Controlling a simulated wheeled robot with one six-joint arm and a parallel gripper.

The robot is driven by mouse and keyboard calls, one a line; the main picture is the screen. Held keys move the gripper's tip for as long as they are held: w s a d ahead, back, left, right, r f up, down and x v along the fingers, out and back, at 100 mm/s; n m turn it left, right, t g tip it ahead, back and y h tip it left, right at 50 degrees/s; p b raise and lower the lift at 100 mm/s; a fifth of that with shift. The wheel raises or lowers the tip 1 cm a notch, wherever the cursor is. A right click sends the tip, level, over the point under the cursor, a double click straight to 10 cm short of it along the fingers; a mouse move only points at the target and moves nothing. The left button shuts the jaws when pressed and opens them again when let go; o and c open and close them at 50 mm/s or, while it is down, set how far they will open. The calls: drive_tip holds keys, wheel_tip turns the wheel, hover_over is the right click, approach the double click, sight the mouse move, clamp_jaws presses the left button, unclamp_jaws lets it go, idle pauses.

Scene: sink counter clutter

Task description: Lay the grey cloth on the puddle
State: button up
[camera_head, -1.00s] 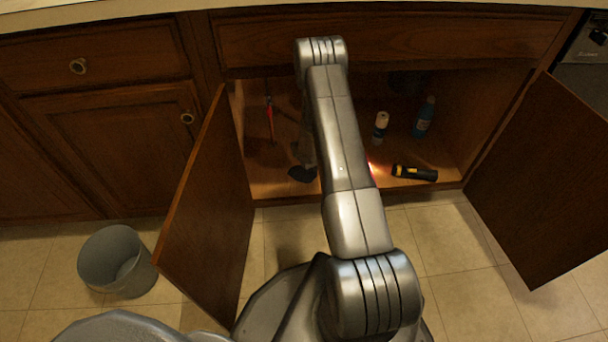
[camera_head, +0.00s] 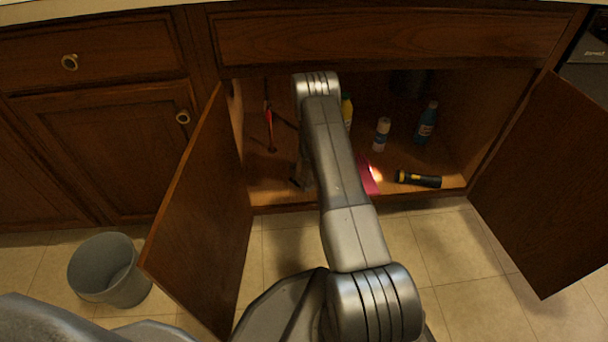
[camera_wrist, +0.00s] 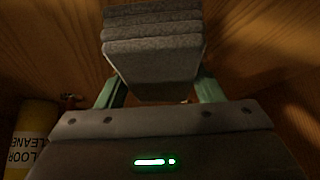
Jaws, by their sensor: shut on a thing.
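The grey cloth (camera_wrist: 153,55) is a folded, layered block between the two greenish fingers of my gripper (camera_wrist: 158,92) in the wrist view. The fingers are shut on it. In the head view my gripper (camera_head: 304,175) shows only in part, low inside the open cabinet at its front left, beside my forearm. The cloth cannot be made out clearly there. I cannot make out the puddle for certain; a small dark patch (camera_head: 295,183) shows at the gripper's left on the cabinet floor. I cannot tell whether the cloth touches the floor.
A lit flashlight (camera_head: 418,179), a pink item (camera_head: 367,174), a white bottle (camera_head: 382,134), a blue bottle (camera_head: 427,122) and a yellow cleaner bottle (camera_head: 347,112) are right of my arm. A red-handled tool (camera_head: 269,130) is at left. Open doors (camera_head: 190,215) flank the cabinet; a bin (camera_head: 110,270) stands outside.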

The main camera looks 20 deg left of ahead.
drive_tip(key=shift+f, duration=0.2)
drive_tip(key=o, duration=1)
drive_tip(key=shift+c, duration=0.2)
drive_tip(key=shift+d+r, duration=0.1)
drive_tip(key=shift+r, duration=0.45)
drive_tip(key=p+v, duration=0.4)
drive_tip(key=v, duration=0.7)
drive_tip(key=shift+s, duration=0.2)
drive_tip(key=shift+d+r, duration=0.1)
